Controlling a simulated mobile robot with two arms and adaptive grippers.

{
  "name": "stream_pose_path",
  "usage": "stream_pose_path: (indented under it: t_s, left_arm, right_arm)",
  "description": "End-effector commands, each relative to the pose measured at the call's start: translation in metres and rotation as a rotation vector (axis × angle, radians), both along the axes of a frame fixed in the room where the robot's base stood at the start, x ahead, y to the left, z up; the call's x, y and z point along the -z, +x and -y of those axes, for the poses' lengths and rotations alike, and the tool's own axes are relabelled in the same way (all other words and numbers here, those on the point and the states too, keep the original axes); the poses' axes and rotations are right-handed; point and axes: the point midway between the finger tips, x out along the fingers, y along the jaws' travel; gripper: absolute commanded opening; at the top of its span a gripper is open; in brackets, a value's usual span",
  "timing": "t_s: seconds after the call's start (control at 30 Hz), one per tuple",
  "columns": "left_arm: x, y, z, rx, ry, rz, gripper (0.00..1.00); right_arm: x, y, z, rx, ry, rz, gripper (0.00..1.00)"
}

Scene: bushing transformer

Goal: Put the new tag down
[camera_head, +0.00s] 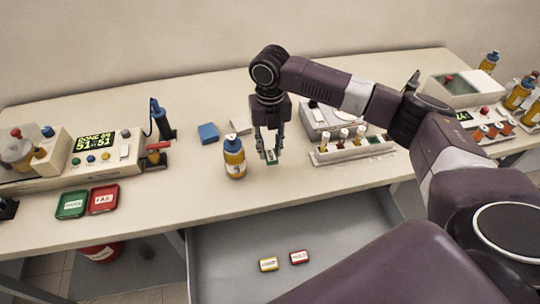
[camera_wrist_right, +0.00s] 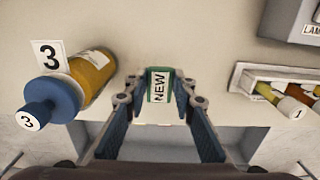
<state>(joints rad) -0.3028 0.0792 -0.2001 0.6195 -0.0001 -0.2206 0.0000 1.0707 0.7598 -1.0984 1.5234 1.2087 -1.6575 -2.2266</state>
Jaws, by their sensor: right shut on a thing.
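The new tag is a small green-edged plate with a white label reading NEW (camera_wrist_right: 159,85), seen in the right wrist view between the fingertips of my right gripper (camera_wrist_right: 158,88). In the head view the right gripper (camera_head: 270,156) points down over the table (camera_head: 205,188), shut on the tag (camera_head: 271,157). I cannot tell if the tag touches the table. A bottle numbered 3 with a blue cap (camera_head: 234,157) stands just left of the gripper; it also shows in the right wrist view (camera_wrist_right: 92,72). My left gripper is not in view.
A rack of small vials (camera_head: 345,148) stands right of the gripper. A blue block (camera_head: 208,133) lies behind the bottle. Green (camera_head: 72,204) and red (camera_head: 103,198) trays lie at front left. An open drawer (camera_head: 225,245) below holds a yellow and a red tag.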

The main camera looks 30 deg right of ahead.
Motion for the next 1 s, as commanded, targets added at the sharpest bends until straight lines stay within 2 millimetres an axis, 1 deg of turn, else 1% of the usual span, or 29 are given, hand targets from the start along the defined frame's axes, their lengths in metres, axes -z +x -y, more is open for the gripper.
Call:
stream_pose_path:
  t_s: [0.2,0.3,0.7,0.73,0.8,0.87,1.0]
  left_arm:
    - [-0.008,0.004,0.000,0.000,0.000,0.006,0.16]
    - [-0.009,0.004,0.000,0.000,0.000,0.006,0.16]
    - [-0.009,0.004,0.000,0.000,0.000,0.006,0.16]
    - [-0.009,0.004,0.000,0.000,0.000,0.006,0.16]
    - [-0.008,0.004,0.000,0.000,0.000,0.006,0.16]
    - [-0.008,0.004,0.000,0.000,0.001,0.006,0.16]
    - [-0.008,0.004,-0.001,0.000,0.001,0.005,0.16]
  right_arm:
    - [0.031,-0.001,0.000,0.000,-0.001,-0.005,0.11]
    - [0.040,-0.001,0.000,-0.001,-0.001,-0.001,0.11]
    - [0.046,-0.001,0.000,0.000,-0.002,-0.001,0.11]
    - [0.046,-0.001,0.000,0.000,-0.002,-0.001,0.27]
    - [0.045,-0.001,0.000,0.000,-0.002,-0.001,0.35]
    - [0.045,-0.001,0.000,0.000,-0.002,-0.001,0.41]
    - [0.045,-0.001,0.000,0.000,-0.001,-0.001,0.41]
